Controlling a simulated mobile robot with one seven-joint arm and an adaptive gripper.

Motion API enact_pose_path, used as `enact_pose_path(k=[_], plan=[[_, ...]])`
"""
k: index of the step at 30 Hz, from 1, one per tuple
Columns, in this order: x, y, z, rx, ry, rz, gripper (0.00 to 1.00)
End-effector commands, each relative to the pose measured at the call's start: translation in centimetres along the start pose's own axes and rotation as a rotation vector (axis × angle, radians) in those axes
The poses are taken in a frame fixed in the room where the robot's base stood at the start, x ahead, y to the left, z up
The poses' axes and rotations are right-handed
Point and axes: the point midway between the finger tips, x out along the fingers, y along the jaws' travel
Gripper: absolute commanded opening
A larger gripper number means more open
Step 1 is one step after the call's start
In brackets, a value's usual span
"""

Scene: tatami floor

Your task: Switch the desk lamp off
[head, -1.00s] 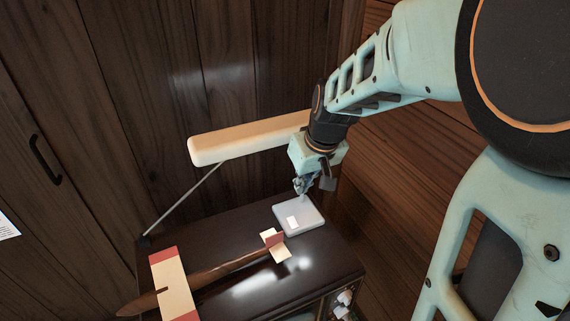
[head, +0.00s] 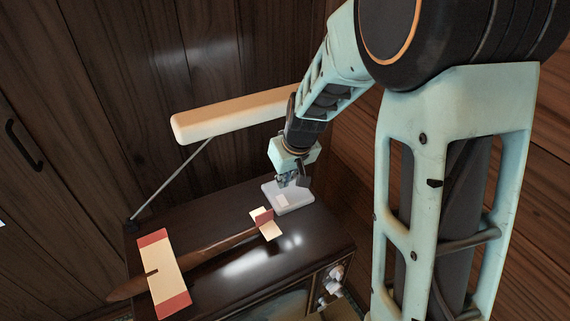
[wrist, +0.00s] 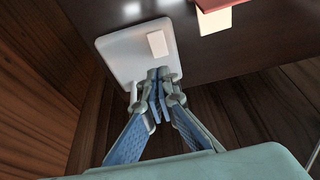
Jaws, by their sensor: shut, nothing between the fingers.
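The desk lamp (head: 230,118) is a long cream bar on a thin slanted rod rising from the back left corner of a dark cabinet top. A white square plate (head: 297,204) with a small raised pale block (head: 282,200) lies on the cabinet top below my gripper (head: 284,185). My gripper is shut and empty, pointing down at the plate. In the wrist view, the closed fingertips (wrist: 158,73) overlap the near part of the plate (wrist: 122,55), just short of the block (wrist: 157,43). I cannot tell whether they touch the plate.
A brown wooden model plane (head: 205,250) with cream and red wings lies on the cabinet top (head: 310,245), left of the plate. Dark plank walls stand behind and to the right. Small pale objects (head: 331,282) show at the cabinet's front.

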Motion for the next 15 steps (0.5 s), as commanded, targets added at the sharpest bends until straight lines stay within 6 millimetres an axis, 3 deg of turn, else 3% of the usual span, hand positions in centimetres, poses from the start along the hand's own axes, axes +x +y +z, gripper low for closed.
enact_pose_path(k=[1,6,15], plan=[[1.2,0.0,0.2,-0.001,-0.003,0.000,0.00],[3.4,0.0,0.7,0.000,-0.002,-0.001,0.00],[4.3,0.0,0.8,0.000,0.000,0.000,0.00]])
